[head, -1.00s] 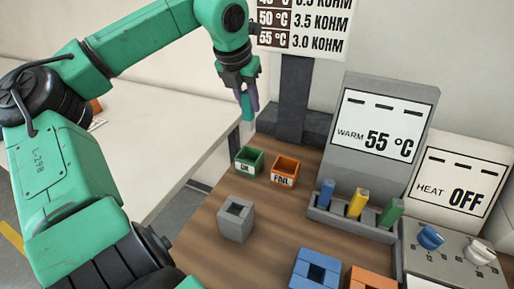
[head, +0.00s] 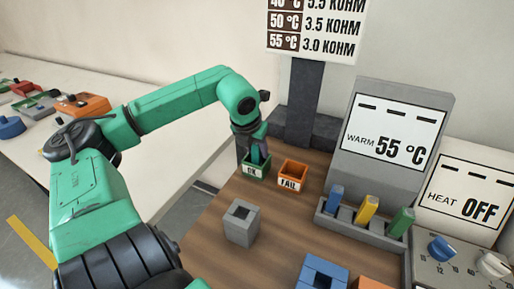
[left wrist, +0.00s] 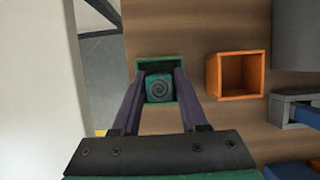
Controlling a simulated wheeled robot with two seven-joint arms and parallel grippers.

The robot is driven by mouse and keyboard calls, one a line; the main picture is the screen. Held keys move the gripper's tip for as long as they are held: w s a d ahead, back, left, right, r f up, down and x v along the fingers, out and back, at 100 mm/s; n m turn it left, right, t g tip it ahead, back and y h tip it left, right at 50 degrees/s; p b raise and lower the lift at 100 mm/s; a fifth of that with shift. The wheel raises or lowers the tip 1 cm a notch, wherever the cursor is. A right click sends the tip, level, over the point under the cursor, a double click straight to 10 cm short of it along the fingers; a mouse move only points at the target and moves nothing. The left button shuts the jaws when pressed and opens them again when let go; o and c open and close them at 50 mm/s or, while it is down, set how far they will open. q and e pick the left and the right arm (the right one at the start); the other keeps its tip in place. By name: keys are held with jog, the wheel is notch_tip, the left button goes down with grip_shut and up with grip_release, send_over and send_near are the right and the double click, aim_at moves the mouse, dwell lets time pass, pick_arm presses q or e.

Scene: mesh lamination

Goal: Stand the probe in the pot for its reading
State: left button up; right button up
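My left gripper (head: 258,155) points down at the green OK bin (head: 255,172). Its fingers close on both sides of a teal block (left wrist: 159,88) with a dark spiral on its top. The block is at the mouth of the green bin; whether it touches the bottom is hidden. A grey square pot (head: 241,223) with a dark opening stands upright and empty-looking on the wooden top, nearer than the bin. Blue (head: 335,197), yellow (head: 367,208) and green (head: 400,222) sticks stand in a grey rack; I cannot tell which is the probe. My right gripper is not in view.
The orange FAIL bin (head: 292,176) is empty, right of the green bin. A display (head: 388,140) reads WARM 55 °C; the heater panel (head: 468,195) reads OFF. A blue block-like holder (head: 321,272) sits at the front. Wood left of the grey pot is clear.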

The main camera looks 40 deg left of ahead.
pick_arm(q)
jog(key=shift+o, duration=0.2)
jog(key=shift+r+p, duration=0.3)
jog(key=shift+p, duration=0.05)
jog(key=shift+s+r+b, duration=0.1)
jog(key=shift+r+b, duration=0.2)
jog(key=shift+r, duration=0.1)
jog(key=b+v, duration=0.1)
jog(key=v, duration=1)
